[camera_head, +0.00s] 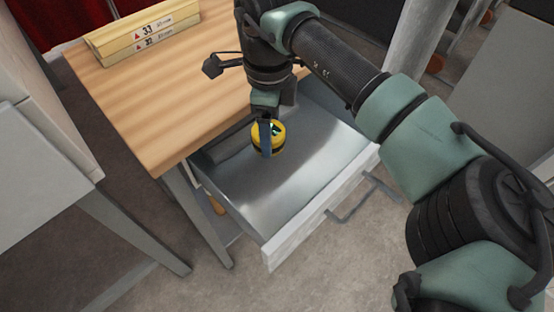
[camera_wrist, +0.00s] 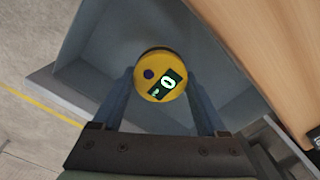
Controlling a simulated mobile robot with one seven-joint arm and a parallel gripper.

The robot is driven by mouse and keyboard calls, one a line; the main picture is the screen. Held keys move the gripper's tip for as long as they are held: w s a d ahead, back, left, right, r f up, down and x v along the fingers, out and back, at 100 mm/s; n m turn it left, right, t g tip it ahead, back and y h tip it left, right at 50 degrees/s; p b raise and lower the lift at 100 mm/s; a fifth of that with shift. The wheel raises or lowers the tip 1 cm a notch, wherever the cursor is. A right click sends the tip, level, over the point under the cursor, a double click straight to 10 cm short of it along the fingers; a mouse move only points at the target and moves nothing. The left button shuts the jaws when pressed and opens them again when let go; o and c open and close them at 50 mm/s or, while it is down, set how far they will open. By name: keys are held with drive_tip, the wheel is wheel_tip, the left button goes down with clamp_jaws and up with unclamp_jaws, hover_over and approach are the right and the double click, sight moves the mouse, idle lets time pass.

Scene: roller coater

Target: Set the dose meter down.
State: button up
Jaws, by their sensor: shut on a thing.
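The dose meter (camera_head: 269,137) is a round yellow device with a dark band around its side. In the wrist view its face (camera_wrist: 161,76) shows a small lit display and a dark round button. My gripper (camera_head: 267,137) is shut on it, with one finger on each side of it in the wrist view (camera_wrist: 160,88). The meter is over the inside of an open grey drawer (camera_head: 300,172). I cannot tell whether its underside touches the drawer floor.
The drawer is pulled out from under a wooden tabletop (camera_head: 165,95). Its pale front (camera_head: 318,213) has a bar handle (camera_head: 362,200). The drawer floor around the meter looks bare. A pale cabinet (camera_head: 40,165) stands at left.

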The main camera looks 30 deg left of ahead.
drive_tip(key=shift+a+f, duration=0.2)
drive_tip(key=shift+f, duration=0.1)
wheel_tip(320, 180, down, 10)
drive_tip(key=shift+r+b, duration=0.25)
drive_tip(key=shift+b, duration=0.65)
drive_tip(key=shift+f, duration=0.15)
drive_tip(key=o, duration=1.5)
wheel_tip(320, 180, up, 12)
drive_tip(key=shift+r+p, duration=0.15)
drive_tip(key=shift+p, duration=0.85)
